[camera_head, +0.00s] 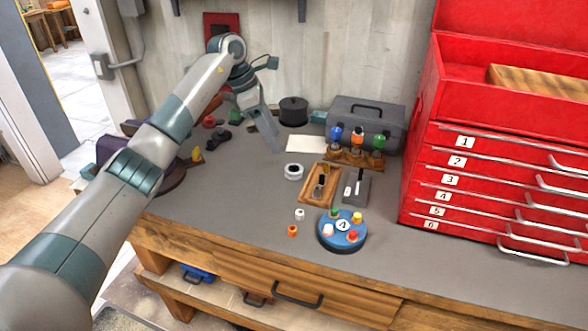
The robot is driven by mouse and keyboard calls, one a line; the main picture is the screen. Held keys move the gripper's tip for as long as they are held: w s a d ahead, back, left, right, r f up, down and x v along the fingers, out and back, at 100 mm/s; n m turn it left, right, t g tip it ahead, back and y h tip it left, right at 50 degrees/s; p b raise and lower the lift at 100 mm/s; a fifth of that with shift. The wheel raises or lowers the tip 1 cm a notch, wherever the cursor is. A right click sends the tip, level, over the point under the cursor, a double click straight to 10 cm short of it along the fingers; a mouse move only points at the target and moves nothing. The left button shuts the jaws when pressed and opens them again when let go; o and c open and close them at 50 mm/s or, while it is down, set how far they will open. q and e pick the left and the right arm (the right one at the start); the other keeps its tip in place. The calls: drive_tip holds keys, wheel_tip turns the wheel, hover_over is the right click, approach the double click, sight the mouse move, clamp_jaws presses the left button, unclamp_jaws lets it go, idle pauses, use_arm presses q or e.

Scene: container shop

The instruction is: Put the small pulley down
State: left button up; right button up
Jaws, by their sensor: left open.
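A small round dark thing with a pale rim (293,172), which looks like the small pulley, lies on the grey bench top near the middle of the head view. My left arm reaches in from the left, and my left gripper (278,148) points down just behind and left of it. The gripper is open, seems empty, and looks apart from the round thing. The fingertips are small and partly hidden. My right gripper is not in view.
A wooden tray (307,197) and a blue round stand (326,239) with coloured pegs are to the right and front. Small dark parts (222,136) lie left. The front left bench is clear.

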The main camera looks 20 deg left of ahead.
use_arm(q)
drive_tip(key=p, duration=0.2)
hover_over(290, 169)
drive_tip(key=a, duration=0.2)
drive_tip(key=f, duration=0.6)
drive_tip(key=shift+s, duration=0.25)
drive_tip(key=shift+d+f, duration=0.1)
drive_tip(key=shift+f, duration=0.2)
drive_tip(key=shift+p+x, duration=0.85)
drive_tip(key=shift+p, duration=0.3)
drive_tip(key=shift+p+x, duration=0.6)
drive_tip(key=shift+x, duration=0.4)
drive_tip(key=shift+d+f, duration=0.3)
drive_tip(key=shift+f, duration=0.4)
drive_tip(key=shift+c, duration=0.5)
